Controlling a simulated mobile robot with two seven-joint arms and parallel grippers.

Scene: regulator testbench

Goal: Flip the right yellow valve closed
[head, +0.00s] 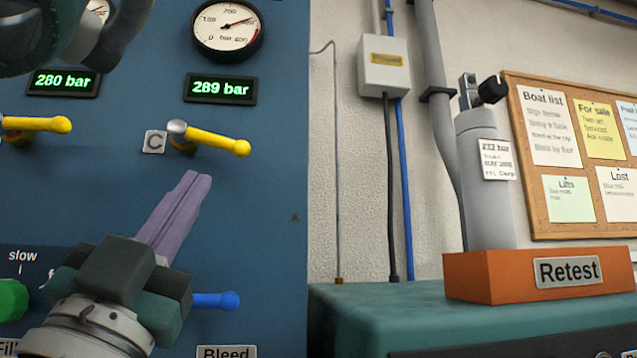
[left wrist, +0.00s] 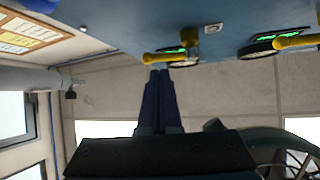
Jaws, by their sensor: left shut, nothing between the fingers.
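The right yellow valve (head: 218,140) is a lever on the blue panel below the 289 bar display. Its handle points right and tilts slightly down from a silver pivot, beside a tag marked C. It also shows in the left wrist view (left wrist: 163,57). My left gripper (head: 197,178) is shut and empty, its purple fingers pointing up to just below the handle. In the left wrist view the fingertips (left wrist: 158,72) show close to the handle's end; I cannot tell if they touch. My right gripper is not in view.
Another yellow valve (head: 38,124) is at the left. A blue lever (head: 215,300) and a green knob (head: 12,300) sit lower on the panel. A dark curved part (head: 85,35) fills the top left. An orange Retest box (head: 465,275) stands on the green bench (head: 400,325).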

